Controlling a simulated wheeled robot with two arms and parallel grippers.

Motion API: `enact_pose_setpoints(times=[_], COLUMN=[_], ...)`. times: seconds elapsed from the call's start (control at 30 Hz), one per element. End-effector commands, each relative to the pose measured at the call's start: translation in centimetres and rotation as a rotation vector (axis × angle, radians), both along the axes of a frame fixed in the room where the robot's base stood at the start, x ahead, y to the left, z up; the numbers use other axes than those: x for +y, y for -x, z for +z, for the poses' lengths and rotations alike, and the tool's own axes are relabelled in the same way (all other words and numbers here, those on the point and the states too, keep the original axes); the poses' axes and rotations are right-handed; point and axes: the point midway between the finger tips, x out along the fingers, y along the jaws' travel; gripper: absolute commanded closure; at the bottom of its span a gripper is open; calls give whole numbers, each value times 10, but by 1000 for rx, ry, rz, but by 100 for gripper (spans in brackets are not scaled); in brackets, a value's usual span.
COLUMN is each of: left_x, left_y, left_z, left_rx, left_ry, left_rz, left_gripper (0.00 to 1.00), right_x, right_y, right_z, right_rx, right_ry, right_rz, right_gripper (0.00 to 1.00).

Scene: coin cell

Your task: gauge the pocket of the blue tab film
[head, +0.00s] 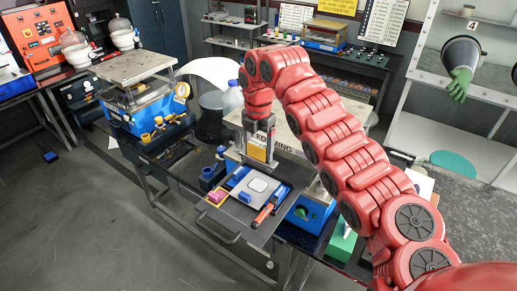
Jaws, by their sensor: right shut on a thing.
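My right gripper (257,158) points down above the back edge of the dark work board (228,217). It is shut on a small yellow piece (256,153), partly hidden by the fingers. In front of it on the board lies a pale film with a raised rounded pocket (258,185). A small blue tab (245,197) shows at its near left side. The gripper is behind the pocket and apart from it. My left gripper is not in view.
A pink block (217,196) and an orange-handled tool (264,214) lie on the board. A blue cup (209,175) stands to its left. A press marked FORMING (283,143) stands close behind the gripper. A blue-based press (141,112) is farther left.

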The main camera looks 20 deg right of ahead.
Motion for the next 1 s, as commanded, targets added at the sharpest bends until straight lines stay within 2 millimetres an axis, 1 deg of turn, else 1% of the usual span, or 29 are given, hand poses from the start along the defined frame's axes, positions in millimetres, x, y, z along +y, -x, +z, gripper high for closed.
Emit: enact_pose_setpoints(times=[0.03,0.6,0.8,1.0], left_x=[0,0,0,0], left_y=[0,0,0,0], left_z=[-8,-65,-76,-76], left_rx=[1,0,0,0], left_ry=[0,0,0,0], left_rz=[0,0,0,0], left_gripper=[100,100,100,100], right_x=[0,0,0,0], right_y=[0,0,0,0], right_z=[-8,-71,-83,-83], right_rx=[0,-1,-1,-1], right_ry=[0,-1,-1,-1], right_rz=[0,0,0,0], right_gripper=[90,90,90,90])
